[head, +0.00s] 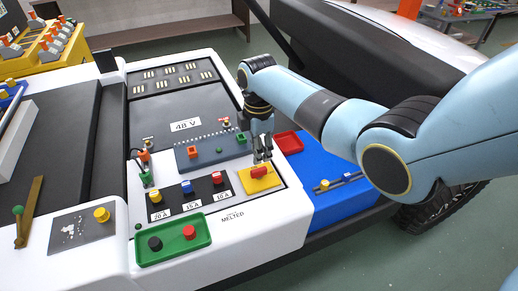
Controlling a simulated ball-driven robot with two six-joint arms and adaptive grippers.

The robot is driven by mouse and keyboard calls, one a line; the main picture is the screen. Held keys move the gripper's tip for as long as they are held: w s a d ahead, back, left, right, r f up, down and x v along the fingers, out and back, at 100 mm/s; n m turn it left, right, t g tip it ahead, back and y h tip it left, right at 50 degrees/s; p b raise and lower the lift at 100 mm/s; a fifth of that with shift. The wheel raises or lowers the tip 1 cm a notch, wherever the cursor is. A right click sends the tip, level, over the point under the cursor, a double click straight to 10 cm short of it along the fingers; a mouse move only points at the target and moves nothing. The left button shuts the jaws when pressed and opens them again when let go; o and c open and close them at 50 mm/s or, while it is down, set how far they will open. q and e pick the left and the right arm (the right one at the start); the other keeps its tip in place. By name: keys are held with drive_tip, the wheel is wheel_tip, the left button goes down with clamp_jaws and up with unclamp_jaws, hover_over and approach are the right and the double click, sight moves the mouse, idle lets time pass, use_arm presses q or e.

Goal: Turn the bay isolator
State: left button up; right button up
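My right gripper (262,160) points down just above and behind the red handle. Its two fingertips look apart, with nothing between them. I cannot tell whether a fingertip touches the handle. My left gripper is not in view.
A green tray (160,254) with a black and a red knob sits at the front. Coloured fuses, the nearest a red one (217,178), stand left of the isolator. A red tray (290,142) and blue surface (318,170) lie right.

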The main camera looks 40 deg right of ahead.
sight(259, 170)
wheel_tip(259, 170, down, 7)
drive_tip(key=b, duration=0.6)
drive_tip(key=shift+f+b, duration=0.4)
drive_tip(key=shift+b, duration=0.1)
drive_tip(key=shift+r, duration=0.1)
clamp_jaws()
drive_tip(key=n, duration=0.4)
drive_tip(key=shift+n, duration=0.3)
drive_tip(key=n, duration=1.3)
drive_tip(key=shift+o, duration=1.3)
unclamp_jaws()
